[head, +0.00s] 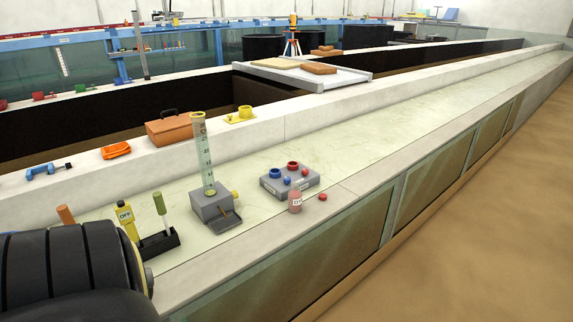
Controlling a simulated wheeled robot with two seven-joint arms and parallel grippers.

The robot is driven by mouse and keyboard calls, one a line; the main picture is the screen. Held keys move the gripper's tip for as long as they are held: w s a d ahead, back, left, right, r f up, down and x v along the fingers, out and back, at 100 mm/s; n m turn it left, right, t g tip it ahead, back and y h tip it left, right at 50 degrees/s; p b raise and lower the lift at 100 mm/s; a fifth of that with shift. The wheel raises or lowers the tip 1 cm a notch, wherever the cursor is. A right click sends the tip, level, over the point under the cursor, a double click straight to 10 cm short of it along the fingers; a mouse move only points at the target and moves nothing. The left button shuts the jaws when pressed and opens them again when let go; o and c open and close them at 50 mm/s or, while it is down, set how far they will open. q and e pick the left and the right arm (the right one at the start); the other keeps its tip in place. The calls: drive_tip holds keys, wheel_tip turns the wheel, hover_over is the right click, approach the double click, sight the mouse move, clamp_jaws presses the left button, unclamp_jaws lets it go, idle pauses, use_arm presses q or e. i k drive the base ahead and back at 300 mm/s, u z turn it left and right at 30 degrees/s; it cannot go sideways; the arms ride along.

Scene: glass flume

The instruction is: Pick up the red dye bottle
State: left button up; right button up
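The red dye bottle (295,202) is a small pinkish-red bottle with a white label, partly readable as "DY". It stands upright on the pale stone ledge near its front edge, in front of a grey block. A small red cap (323,197) lies on the ledge just right of it. Neither of my grippers shows in the head view. A dark ribbed part of my own body fills the lower left corner.
A yellow "OFF" device (126,218) stands farther left. The ledge right of the cap is clear.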

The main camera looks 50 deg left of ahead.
sight(295, 196)
drive_tip(key=k, duration=0.3)
drive_tip(key=u, duration=1.2)
drive_tip(key=i, duration=0.25)
drive_tip(key=u, duration=0.3)
